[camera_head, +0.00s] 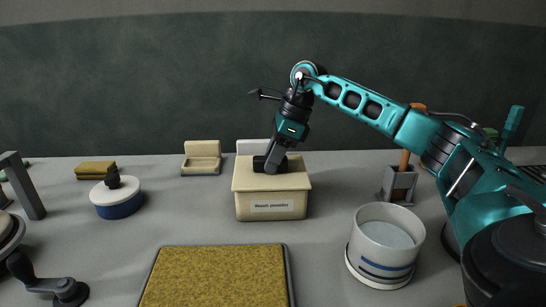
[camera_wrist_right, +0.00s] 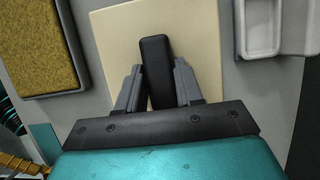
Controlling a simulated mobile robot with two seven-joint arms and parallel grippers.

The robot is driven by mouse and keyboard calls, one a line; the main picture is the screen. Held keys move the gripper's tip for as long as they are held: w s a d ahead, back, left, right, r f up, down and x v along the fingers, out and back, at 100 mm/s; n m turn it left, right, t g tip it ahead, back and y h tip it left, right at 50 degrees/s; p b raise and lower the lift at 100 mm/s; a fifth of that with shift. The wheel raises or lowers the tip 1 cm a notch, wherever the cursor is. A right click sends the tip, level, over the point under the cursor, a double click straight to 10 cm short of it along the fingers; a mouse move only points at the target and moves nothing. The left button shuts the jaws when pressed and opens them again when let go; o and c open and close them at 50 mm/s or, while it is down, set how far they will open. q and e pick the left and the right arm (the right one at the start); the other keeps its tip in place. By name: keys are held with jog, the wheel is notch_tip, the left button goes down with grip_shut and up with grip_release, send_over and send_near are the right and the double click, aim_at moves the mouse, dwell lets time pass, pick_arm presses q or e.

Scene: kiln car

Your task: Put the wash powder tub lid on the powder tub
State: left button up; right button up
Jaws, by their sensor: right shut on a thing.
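The powder tub (camera_head: 271,207) is a cream box with a printed front label, standing on the grey table at the middle of the head view. Its cream lid (camera_head: 298,179) lies flat over the tub's top, overhanging the walls a little, with no gap that I can see at the front. The lid also fills the middle of the right wrist view (camera_wrist_right: 112,35). My right gripper (camera_head: 271,163) comes down from above and is shut on the lid's black bar handle (camera_wrist_right: 155,60), one finger on each side. The lid's back edge is hidden. My left gripper is not in view.
A mustard-coloured mat in a dark tray (camera_head: 289,270) lies in front of the tub. A white cylindrical pot (camera_head: 383,240) stands at the right front. A blue-and-white round container (camera_head: 118,204) stands left, and a cream dish (camera_head: 202,160) behind. Bare table surrounds the tub's left side.

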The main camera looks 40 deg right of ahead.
jog(key=o, duration=0.7)
jog(key=shift+f, duration=0.2)
jog(key=shift+c, duration=0.2)
jog(key=o, duration=0.4)
jog(key=shift+o, duration=0.2)
jog(key=shift+r, duration=0.1)
jog(key=shift+r, duration=0.25)
jog(key=p+v, duration=0.2)
jog(key=v, duration=0.9)
jog(key=shift+r+p, duration=0.35)
jog(key=shift+r, duration=0.05)
